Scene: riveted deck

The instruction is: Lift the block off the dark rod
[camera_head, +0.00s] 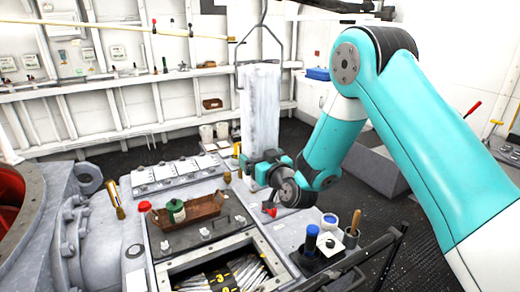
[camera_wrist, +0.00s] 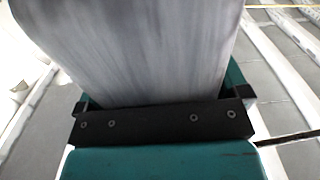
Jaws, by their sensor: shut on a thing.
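The block (camera_head: 260,105) is tall, pale grey-white and streaked, and stands upright in the head view. A thin grey hanger frame (camera_head: 263,42) shows around its top. My gripper (camera_head: 262,168), teal and black, is shut on the block near its lower part. In the wrist view the block (camera_wrist: 150,45) fills the middle, between the jaws of my gripper (camera_wrist: 165,105). A thin dark rod (camera_wrist: 290,138) shows at the right edge of the wrist view, beside the gripper. I cannot tell whether it touches the block. The block's lower end is partly hidden by my gripper.
A brown tray (camera_head: 188,222) with a green canister (camera_head: 176,210) sits on the deck unit to the left. An open bin (camera_head: 215,268) lies in front. A blue-topped cylinder (camera_head: 312,237) and a tool cup (camera_head: 351,237) stand at the lower right. A shelved wall is behind.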

